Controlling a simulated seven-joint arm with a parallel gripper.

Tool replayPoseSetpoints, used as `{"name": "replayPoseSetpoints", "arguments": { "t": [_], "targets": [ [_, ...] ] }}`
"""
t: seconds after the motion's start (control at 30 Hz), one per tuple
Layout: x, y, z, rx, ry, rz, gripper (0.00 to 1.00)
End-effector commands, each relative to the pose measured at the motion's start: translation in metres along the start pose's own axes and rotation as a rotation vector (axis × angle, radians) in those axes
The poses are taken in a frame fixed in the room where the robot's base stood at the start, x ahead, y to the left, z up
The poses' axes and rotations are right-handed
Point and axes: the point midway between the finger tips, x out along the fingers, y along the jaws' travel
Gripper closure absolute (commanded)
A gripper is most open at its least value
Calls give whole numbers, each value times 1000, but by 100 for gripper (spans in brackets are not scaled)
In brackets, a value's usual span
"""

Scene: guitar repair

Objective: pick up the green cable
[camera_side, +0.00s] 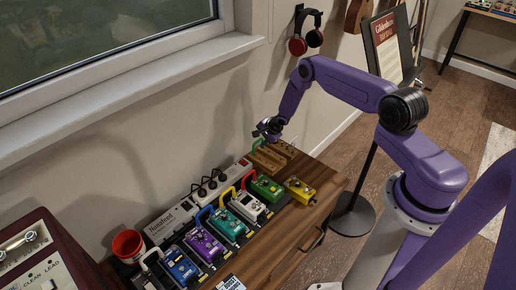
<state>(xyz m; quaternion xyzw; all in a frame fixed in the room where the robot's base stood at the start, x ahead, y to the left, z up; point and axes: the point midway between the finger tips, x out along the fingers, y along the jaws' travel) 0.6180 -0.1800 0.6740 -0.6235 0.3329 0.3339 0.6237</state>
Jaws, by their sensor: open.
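The green cable (256,146) shows as a small green arc at the back of the wooden table, by a light wooden block (266,158). My gripper (266,133) is just above and beside the cable, close to the wall. The jaws are open, with nothing seen held. The gripper is small and dark here, so I cannot tell whether a finger touches the cable. Part of the cable may be hidden behind the gripper or the block.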

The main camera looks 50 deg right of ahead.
Motion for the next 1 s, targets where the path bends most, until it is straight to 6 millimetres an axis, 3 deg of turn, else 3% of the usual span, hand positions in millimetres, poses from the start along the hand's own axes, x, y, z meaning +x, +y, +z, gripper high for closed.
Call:
{"name": "replayPoseSetpoints", "arguments": {
  "t": [0.2,0.5,0.53,0.63,0.67,1.0],
  "targets": [
    [13,1,-1,-1,1,0,59],
    [14,0,-1,1,2,0,59],
    [14,0,-1,1,2,0,62],
    [14,0,-1,1,2,0,95],
    [14,0,-1,1,2,0,100],
    [14,0,-1,1,2,-1,100]
  ]
}}
